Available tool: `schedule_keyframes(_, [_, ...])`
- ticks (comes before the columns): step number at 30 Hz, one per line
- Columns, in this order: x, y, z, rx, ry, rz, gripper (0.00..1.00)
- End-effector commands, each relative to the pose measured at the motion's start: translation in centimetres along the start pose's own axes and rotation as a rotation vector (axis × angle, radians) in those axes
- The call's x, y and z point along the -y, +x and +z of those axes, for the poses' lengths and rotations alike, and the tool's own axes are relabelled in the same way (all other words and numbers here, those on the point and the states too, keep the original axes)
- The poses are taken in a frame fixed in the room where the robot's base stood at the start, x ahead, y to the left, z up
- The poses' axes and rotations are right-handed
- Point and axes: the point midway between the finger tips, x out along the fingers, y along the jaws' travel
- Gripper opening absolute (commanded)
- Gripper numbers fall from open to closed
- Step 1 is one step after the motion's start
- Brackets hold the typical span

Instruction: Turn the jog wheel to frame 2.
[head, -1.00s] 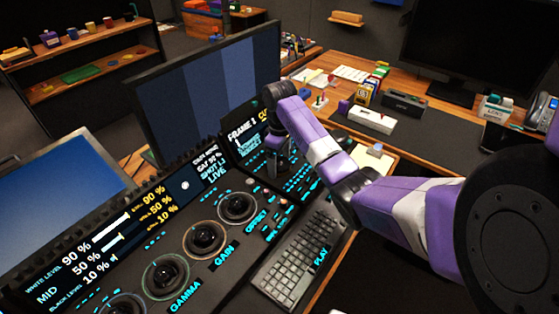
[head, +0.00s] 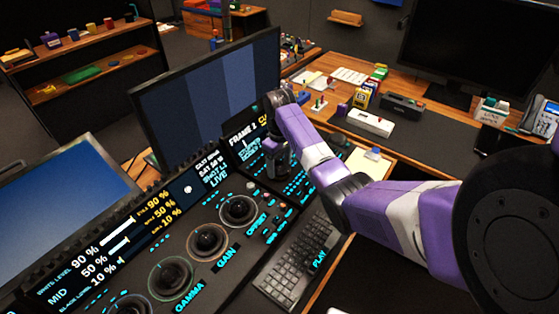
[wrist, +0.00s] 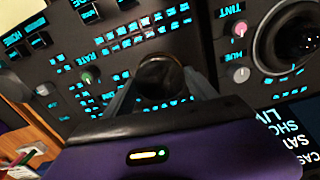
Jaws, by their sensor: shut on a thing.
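The jog wheel (wrist: 160,78) is a dark round knob on the black panel. In the wrist view it sits between the fingers of my gripper (wrist: 160,98), which is shut on it. In the head view my gripper (head: 275,165) points down at the right part of the panel and hides the wheel. A small display (head: 245,140) beside it reads "FRAME 1", with smaller cyan text below that is hard to read. My purple and white arm covers part of the display's right side.
Trackballs with rings, one of them (head: 239,209), lie left of my gripper, and one shows in the wrist view (wrist: 295,35). Small knobs (wrist: 240,30) and lit cyan keys surround the wheel. A keyboard (head: 298,262) lies in front; a monitor (head: 205,90) stands behind.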

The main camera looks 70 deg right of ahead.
Motion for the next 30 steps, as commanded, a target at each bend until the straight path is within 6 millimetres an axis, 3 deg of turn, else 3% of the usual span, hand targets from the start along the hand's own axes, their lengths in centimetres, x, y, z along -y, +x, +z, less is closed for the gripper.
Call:
schedule_keyframes(12, [0.04,-0.19,-0.09,-0.002,0.201,-0.001,0.26])
schedule_keyframes(28, [-0.04,-0.09,-0.12,-0.003,0.230,0.001,0.26])
schedule_keyframes(29, [-0.05,-0.10,-0.12,-0.003,0.229,0.001,0.70])
schedule_keyframes(30, [-0.05,-0.09,-0.12,-0.003,0.229,0.001,0.78])
